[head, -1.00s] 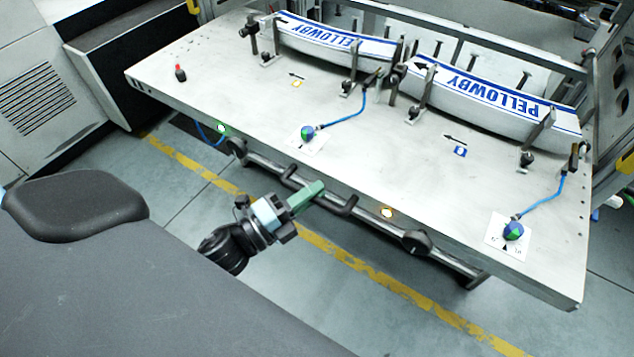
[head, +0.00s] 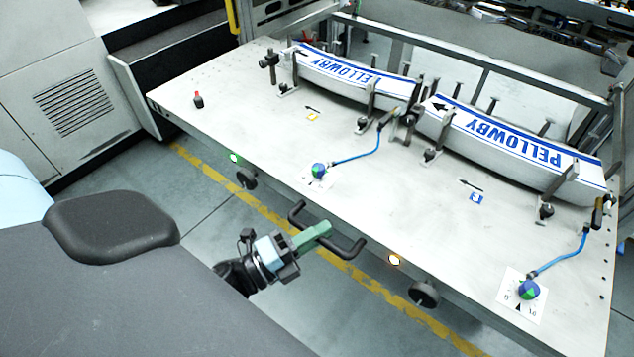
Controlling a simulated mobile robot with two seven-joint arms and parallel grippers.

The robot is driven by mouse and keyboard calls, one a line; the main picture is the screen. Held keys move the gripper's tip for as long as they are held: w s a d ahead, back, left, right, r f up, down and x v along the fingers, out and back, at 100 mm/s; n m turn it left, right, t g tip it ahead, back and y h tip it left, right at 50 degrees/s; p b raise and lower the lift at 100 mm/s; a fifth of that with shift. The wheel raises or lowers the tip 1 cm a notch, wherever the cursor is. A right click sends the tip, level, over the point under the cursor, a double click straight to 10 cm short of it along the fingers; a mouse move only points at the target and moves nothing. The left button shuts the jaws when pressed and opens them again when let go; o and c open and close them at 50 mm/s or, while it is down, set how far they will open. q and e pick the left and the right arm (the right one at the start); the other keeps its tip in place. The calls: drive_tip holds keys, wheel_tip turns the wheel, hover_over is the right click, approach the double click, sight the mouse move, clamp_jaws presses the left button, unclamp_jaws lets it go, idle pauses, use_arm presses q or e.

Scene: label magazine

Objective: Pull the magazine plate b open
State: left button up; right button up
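The magazine plate (head: 420,205) is a wide pale metal plate carrying two long white label stacks marked PELLOWBY, the left stack (head: 345,75) and the right stack (head: 510,140). A black U-shaped handle (head: 352,249) sticks out from the middle of its front edge. My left gripper (head: 314,236), with green fingers, is at the handle and appears shut on its bar; the far finger is hidden. The plate stands out over the floor in front of its frame. No letter b is legible on it. My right gripper is not in view.
A grey cabinet (head: 70,100) stands at left. Floor with a yellow line (head: 205,168) is free in front. My dark body fills the lower left.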

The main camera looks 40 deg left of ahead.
use_arm(q)
drive_tip(key=o, duration=0.3)
drive_tip(key=shift+o, duration=0.2)
drive_tip(key=b+v, duration=0.1)
drive_tip(key=v, duration=0.6)
drive_tip(key=shift+s+a, duration=0.2)
drive_tip(key=shift+s, duration=0.15)
drive_tip(key=shift+f, duration=0.1)
